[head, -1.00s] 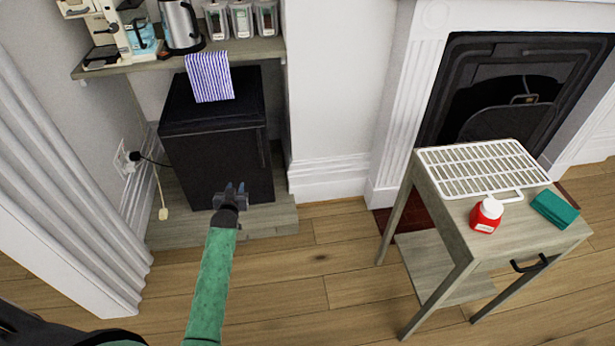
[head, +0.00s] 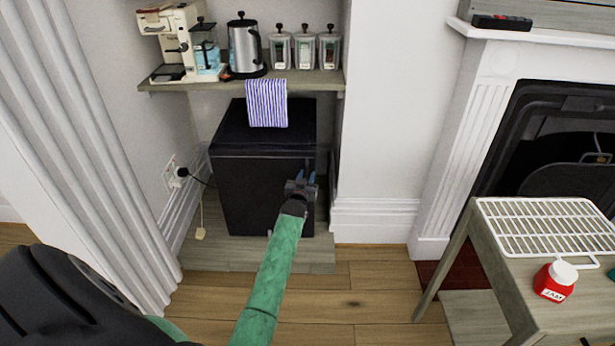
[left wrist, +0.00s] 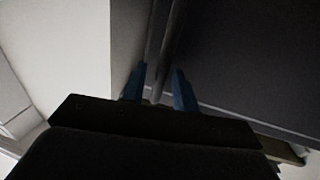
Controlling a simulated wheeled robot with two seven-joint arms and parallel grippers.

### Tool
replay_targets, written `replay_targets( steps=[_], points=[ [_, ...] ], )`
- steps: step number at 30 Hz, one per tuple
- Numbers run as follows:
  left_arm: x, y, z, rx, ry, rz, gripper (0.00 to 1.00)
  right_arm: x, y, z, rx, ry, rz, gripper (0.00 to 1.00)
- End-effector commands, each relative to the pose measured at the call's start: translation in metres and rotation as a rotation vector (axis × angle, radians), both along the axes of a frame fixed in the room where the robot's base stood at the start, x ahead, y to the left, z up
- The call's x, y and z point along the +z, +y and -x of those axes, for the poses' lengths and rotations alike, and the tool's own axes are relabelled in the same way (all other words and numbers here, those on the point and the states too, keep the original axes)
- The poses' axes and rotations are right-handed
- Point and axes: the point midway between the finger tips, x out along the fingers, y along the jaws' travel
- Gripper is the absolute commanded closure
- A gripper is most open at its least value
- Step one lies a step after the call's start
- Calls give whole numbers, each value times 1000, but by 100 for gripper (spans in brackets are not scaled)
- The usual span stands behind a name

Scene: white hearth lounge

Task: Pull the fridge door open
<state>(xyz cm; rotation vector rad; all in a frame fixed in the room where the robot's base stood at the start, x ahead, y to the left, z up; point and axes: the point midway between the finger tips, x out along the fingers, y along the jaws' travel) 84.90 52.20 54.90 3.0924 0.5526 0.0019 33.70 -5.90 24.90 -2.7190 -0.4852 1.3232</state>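The black fridge (head: 262,135) stands under a shelf, its dark door (head: 250,200) facing me and looking shut. My left gripper (head: 305,178) is in front of the door's right side, fingers pointing up and away. In the left wrist view the two blue fingers (left wrist: 160,72) are apart. A thin dark upright bar (left wrist: 167,40), which looks like the door handle, runs toward the gap between them. I cannot tell whether the fingers touch it. The dark door face (left wrist: 250,60) fills the right of that view. My right gripper is not in view.
The shelf (head: 300,80) above holds a coffee machine, a kettle (head: 245,46) and jars. A side table (head: 505,265) with a white rack and red jar stands right. Floor before the fridge is clear.

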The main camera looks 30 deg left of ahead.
Motion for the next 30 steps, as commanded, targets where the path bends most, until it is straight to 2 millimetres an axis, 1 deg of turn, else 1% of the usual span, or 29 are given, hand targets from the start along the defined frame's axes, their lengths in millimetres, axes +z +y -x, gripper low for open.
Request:
replay_targets(
  steps=[4,13,14,18,26,30],
  points=[
    [0,4,-9,0,0,0,71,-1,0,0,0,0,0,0],
    [0,4,-11,0,1,0,71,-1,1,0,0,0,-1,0],
    [0,4,-11,0,1,0,73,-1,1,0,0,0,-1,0],
    [0,4,-11,0,1,0,100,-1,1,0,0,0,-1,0],
    [0,4,-10,-1,2,0,100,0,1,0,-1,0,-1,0],
    [0,2,-6,-12,4,-2,100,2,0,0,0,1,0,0]
  ],
)
